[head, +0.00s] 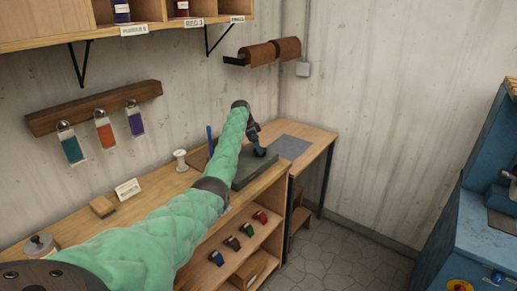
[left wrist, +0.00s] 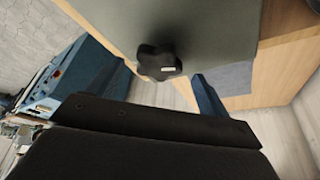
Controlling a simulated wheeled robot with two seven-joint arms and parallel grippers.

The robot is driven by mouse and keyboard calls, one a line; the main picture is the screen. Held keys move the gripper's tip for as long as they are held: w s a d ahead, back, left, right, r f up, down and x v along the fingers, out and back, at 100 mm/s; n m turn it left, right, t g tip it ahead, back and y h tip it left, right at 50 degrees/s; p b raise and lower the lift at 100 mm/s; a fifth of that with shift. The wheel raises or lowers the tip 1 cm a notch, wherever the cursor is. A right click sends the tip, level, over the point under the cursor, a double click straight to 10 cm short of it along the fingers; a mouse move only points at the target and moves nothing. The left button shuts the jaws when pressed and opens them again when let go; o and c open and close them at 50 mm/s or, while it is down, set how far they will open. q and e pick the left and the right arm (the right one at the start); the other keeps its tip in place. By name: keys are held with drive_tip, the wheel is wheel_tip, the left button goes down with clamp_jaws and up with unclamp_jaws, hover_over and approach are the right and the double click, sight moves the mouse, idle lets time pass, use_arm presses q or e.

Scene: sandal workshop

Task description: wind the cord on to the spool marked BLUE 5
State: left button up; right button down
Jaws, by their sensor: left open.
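A pale, bare-looking spool (head: 180,157) stands on the workbench; no BLUE 5 mark is readable on it. A blue upright post (head: 209,139) stands beside a grey-green base (head: 243,180). My left gripper (head: 259,150) is over that base. In the left wrist view, its blue fingers (left wrist: 150,75) are apart, with a dark lobed knob (left wrist: 160,63) near the space between them. The knob has a small pale label, too small to read. Contact with the knob cannot be told. No cord can be made out. My right gripper is out of view.
The upper shelf (head: 60,40) holds labelled spools. Coloured tags hang on a wall rail (head: 93,108). A wooden block (head: 102,206) and a label card (head: 127,189) lie on the bench, below my left arm several coloured items sit on a shelf. A blue machine (head: 470,230) stands right.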

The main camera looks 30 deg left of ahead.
use_arm(q)
drive_tip(key=b+v, duration=0.2)
drive_tip(key=v, duration=0.4)
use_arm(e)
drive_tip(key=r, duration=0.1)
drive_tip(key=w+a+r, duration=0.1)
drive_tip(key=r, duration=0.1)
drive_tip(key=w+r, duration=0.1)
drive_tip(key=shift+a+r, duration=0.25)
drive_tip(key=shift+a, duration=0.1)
use_arm(q)
drive_tip(key=shift+s, duration=0.1)
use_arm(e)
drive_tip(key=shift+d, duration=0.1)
